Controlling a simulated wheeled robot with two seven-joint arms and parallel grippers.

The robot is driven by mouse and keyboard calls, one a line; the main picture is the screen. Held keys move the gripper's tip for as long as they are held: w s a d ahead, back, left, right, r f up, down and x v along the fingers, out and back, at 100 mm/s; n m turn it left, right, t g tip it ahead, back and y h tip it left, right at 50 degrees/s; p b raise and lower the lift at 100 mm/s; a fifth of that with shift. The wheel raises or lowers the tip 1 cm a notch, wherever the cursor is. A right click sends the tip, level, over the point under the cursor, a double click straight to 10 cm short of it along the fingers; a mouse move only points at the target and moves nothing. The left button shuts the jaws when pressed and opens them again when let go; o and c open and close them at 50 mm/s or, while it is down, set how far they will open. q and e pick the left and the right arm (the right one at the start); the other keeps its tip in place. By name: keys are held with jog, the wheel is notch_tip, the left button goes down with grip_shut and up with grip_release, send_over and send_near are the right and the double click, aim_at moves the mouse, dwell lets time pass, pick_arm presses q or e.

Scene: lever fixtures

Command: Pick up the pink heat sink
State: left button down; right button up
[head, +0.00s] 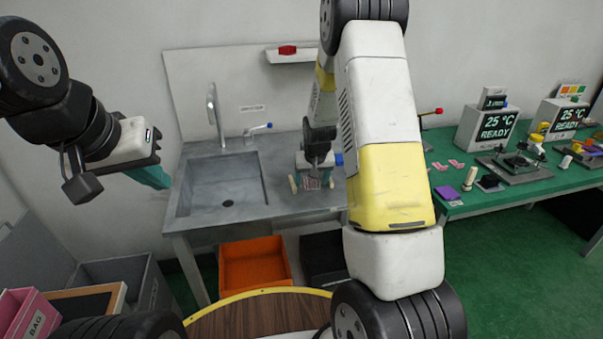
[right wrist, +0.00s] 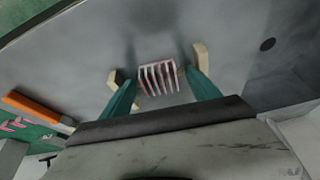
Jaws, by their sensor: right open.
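The pink heat sink (right wrist: 160,77), a small finned block, is on the grey counter in the right wrist view. It also shows small in the head view (head: 312,183), below my right gripper. My right gripper (right wrist: 161,84) is open, its two green fingers on either side of the heat sink. Gaps show beside it, and I cannot tell whether either finger touches it. A beige piece shows by each finger. My left gripper (head: 150,178) is in the air at the left of the head view, away from the heat sink; its finger opening is not clear.
A sink basin (head: 228,190) with a tap (head: 214,110) lies left of the heat sink. An orange bin (head: 254,264) stands below the counter. A green table (head: 460,150) with devices is at the right. My right arm covers part of the counter.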

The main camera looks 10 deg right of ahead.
jog(key=c, duration=1.4)
jog(key=shift+c, duration=0.4)
jog(key=shift+r, duration=0.1)
